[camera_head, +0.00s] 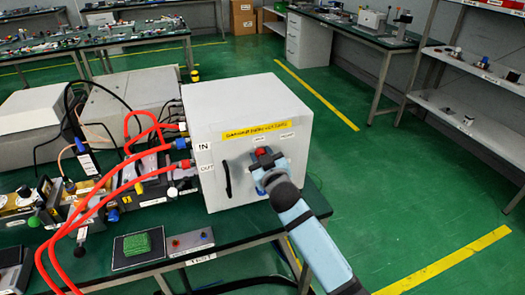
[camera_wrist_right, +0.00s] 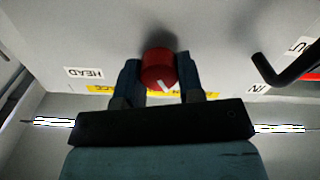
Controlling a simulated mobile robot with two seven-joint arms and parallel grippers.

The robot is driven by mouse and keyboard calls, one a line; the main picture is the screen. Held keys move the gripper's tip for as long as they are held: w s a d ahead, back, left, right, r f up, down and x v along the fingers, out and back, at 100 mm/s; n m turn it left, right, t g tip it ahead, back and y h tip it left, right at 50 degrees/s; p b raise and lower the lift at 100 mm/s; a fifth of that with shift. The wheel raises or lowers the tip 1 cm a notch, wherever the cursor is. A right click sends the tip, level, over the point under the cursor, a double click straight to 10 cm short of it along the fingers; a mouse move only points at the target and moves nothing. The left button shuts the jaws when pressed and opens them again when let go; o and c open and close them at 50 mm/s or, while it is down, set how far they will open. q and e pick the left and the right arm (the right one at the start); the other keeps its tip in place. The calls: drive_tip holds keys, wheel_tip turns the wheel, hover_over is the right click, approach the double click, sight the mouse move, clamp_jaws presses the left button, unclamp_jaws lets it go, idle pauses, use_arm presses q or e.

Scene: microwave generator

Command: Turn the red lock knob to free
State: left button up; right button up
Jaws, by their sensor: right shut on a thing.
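The red lock knob (camera_wrist_right: 159,69) sits on the face of the white box (camera_head: 248,105), and it has a white mark on its front. In the head view only a little of the knob (camera_head: 261,152) shows above my gripper. My right gripper (camera_wrist_right: 160,80) has its two blue fingers on either side of the knob and is shut on it. In the head view my right gripper (camera_head: 266,160) is up against the box's front face. My left gripper is not in view.
A black handle (camera_head: 227,179) is left of the knob on the box. Red hoses (camera_head: 105,200) run to the box's left side. A green block on a black plate (camera_head: 138,245) and a small button panel (camera_head: 190,242) lie on the bench. Green floor is open to the right.

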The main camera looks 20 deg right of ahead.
drive_tip(key=n+p, duration=0.1)
drive_tip(key=n, duration=0.2)
drive_tip(key=shift+r+n+p, duration=0.15)
drive_tip(key=shift+n+p, duration=0.2)
drive_tip(key=shift+n, duration=0.05)
drive_tip(key=n+p, duration=0.1)
drive_tip(key=n, duration=0.2)
drive_tip(key=shift+a+n, duration=0.1)
drive_tip(key=shift+n, duration=0.2)
drive_tip(key=n+p, duration=0.1)
drive_tip(key=n, duration=0.3)
drive_tip(key=shift+f+p, duration=0.2)
drive_tip(key=shift+p, duration=0.1)
drive_tip(key=shift+n, duration=0.3)
drive_tip(key=o, duration=0.9)
